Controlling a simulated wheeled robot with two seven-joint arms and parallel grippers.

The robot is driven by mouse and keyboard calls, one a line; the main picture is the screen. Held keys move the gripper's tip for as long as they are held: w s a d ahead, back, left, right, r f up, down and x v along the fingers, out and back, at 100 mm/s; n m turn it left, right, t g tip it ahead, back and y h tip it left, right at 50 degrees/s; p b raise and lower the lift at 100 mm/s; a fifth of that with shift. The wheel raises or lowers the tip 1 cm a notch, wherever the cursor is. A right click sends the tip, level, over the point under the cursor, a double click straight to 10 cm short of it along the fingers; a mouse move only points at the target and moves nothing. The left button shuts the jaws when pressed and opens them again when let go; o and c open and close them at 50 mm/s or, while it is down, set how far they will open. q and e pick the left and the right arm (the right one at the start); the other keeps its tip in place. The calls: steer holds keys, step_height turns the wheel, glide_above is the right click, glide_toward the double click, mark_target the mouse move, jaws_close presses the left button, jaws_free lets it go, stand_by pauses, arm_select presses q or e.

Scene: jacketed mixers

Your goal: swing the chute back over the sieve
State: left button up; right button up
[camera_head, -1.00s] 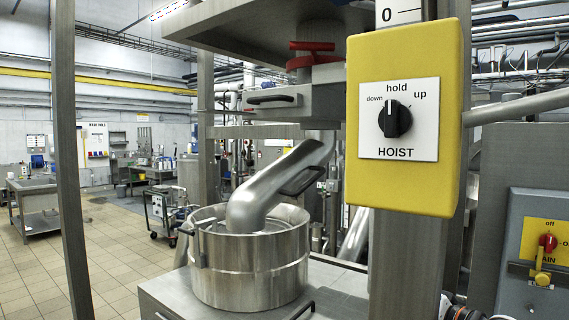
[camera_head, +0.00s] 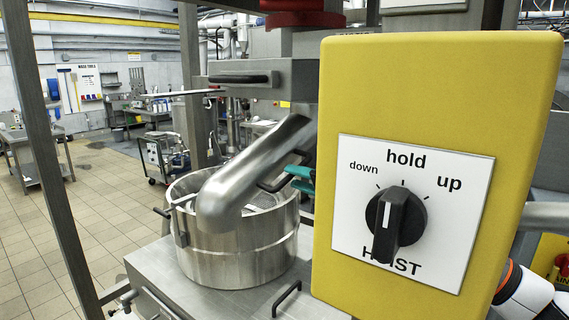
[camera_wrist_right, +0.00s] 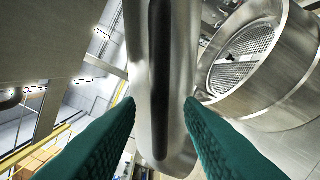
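The bent metal chute (camera_head: 250,170) slopes down to the left, its lower end overlapping the near rim of the round steel sieve (camera_head: 245,262) in the head view. Whether that end is over the mesh or in front of the rim is unclear there. In the wrist view the chute (camera_wrist_right: 182,50) stands beside the sieve (camera_wrist_right: 270,85), whose mesh is uncovered on the right. My right gripper's green fingers (camera_head: 301,178) are at the chute's black handle (camera_head: 276,182), partly hidden behind the yellow box. In the wrist view the fingers (camera_wrist_right: 160,108) are open, either side of the handle (camera_wrist_right: 160,75) with gaps. My left gripper is out of view.
The yellow hoist box (camera_head: 435,100) with its black knob (camera_head: 396,222) stands large in front on the right. A steel post (camera_head: 50,150) rises at the left. The steel deck (camera_head: 160,268) carries a small handle (camera_head: 286,298). Open tiled floor (camera_head: 95,215) lies left.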

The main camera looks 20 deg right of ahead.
mark_target(272, 159)
steer(key=p+x, duration=0.1)
steer(key=x, duration=0.2)
steer(key=shift+w+d+r, duration=0.1)
steer(key=shift+w+a, duration=0.4)
steer(key=shift+w, duration=0.1)
steer(key=shift+c, duration=0.3)
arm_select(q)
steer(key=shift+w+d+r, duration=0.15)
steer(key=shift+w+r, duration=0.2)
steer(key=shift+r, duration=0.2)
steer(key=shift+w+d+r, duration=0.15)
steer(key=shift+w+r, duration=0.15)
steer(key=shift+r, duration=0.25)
arm_select(e)
jaws_close()
